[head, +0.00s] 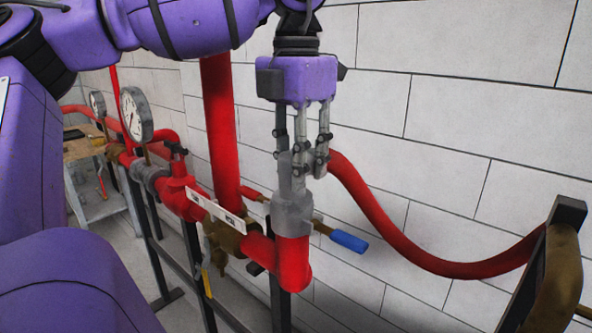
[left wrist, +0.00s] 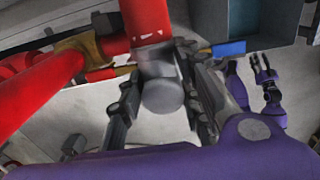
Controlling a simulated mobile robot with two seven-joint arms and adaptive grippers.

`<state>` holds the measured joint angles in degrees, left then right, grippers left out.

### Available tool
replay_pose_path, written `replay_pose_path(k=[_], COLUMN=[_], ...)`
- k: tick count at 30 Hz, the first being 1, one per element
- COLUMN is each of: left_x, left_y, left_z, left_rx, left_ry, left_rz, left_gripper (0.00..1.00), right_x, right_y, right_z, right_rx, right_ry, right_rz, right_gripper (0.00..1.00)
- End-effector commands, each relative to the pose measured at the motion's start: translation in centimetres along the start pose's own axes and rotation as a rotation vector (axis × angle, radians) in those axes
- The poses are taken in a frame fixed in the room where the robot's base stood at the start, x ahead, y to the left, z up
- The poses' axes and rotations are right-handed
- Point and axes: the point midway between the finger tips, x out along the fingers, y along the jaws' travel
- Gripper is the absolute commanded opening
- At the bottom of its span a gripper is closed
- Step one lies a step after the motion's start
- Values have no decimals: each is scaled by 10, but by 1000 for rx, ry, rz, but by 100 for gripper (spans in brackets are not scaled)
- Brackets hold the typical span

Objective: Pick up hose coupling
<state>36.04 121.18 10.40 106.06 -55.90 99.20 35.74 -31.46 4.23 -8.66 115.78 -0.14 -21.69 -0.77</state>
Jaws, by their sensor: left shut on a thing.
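A grey cylindrical hose coupling (head: 293,214) sits upright at the top of a red pipe elbow (head: 294,266). In the left wrist view the grey coupling (left wrist: 163,98) lies between my two fingers, with a red pipe (left wrist: 148,22) beyond it. My left gripper (head: 303,162) reaches down from above and is shut on the coupling's upper part. Its fingers hide some of the coupling. A red hose (head: 420,258) runs from behind the fingers to the right. My right gripper is not in the head view; purple arm parts, probably mine, show small in the left wrist view.
A blue-handled lever (head: 348,241) sticks out right of the coupling. A brass valve (head: 224,238), red pipes and pressure gauges (head: 136,114) stand to the left. A dark rack (head: 545,265) holds the hose at right. A white brick wall (head: 450,125) is close behind.

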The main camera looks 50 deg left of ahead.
Motion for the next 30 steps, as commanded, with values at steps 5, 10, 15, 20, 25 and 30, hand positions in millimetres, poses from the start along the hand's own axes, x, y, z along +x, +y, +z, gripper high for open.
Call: replay_pose_path(k=[5, 10, 15, 20, 25, 30], left_x=[-10, -32, -64, -72, -72, -71], left_y=[0, 0, 0, 0, -1, 0], left_z=[0, 1, 1, -14, -33, -51], left_rx=[-3, -4, -5, 2, 5, 2], left_ry=[-2, -2, -2, -1, -5, -3], left_rz=[2, 2, 2, -6, -5, -7], left_gripper=[0, 0, 0, 0, 0, 0], right_x=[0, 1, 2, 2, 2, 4], right_y=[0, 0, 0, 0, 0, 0], right_z=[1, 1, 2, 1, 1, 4], right_rx=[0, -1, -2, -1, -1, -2], right_ry=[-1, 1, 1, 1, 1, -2], right_rz=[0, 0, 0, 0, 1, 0], right_gripper=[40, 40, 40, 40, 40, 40])
